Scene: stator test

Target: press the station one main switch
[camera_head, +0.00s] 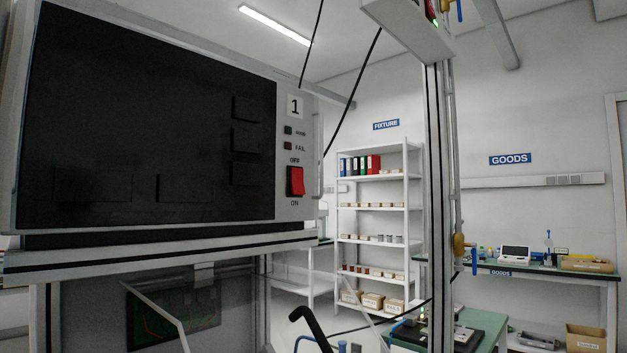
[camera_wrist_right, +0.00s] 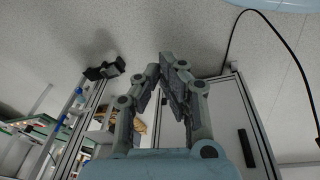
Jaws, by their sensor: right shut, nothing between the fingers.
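The station one main switch (camera_head: 295,181) is a red rocker in a black frame, on the light right-hand panel of the station one unit (camera_head: 294,212). "OFF" is printed above it and "ON" below. Which way the rocker is tilted is hard to tell. Dark green and red indicators (camera_head: 288,138) sit above it, under a "1" label, and look unlit. The unit's large screen (camera_head: 150,115) is black. My right gripper (camera_wrist_right: 168,62) shows in the right wrist view, its fingers together and empty, pointing up toward the ceiling. No gripper shows in the head view.
A black cable (camera_head: 340,110) hangs right of the unit. A metal post (camera_head: 438,180) stands farther right, with a second box (camera_head: 408,28) at its top. Shelves (camera_head: 375,208) and a green-topped bench (camera_head: 530,270) are behind. The space before the switch looks clear.

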